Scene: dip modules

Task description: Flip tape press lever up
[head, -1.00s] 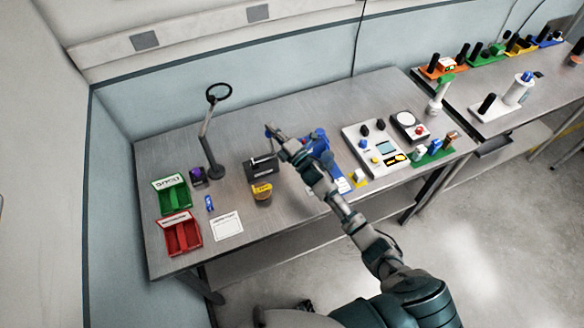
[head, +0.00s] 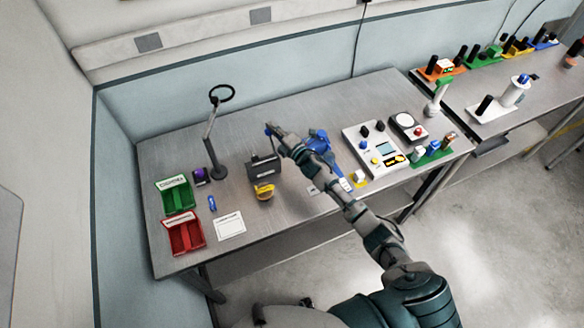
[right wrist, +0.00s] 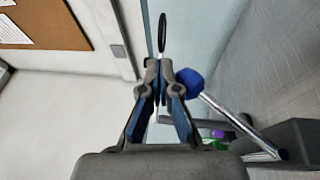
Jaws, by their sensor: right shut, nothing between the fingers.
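The tape press is a dark grey box (head: 264,168) in the middle of the table in the head view, with a yellow part (head: 265,191) at its front. Its lever is a shiny metal rod (right wrist: 228,115) with a blue ball knob (right wrist: 189,84) in the right wrist view. The rod slants up from the dark press body toward my fingers. My right gripper (head: 274,133) is shut and empty above and behind the press; it also shows in the right wrist view (right wrist: 164,78). The knob is just right of the fingertips there; I cannot tell whether they touch. My left gripper is out of view.
A ring-topped stand (head: 214,140) is left of the press. A green bin (head: 177,196), a red bin (head: 185,235) and a white card (head: 230,226) lie left. A blue device (head: 318,145) is close beside my right arm. A white panel (head: 380,150) stands right.

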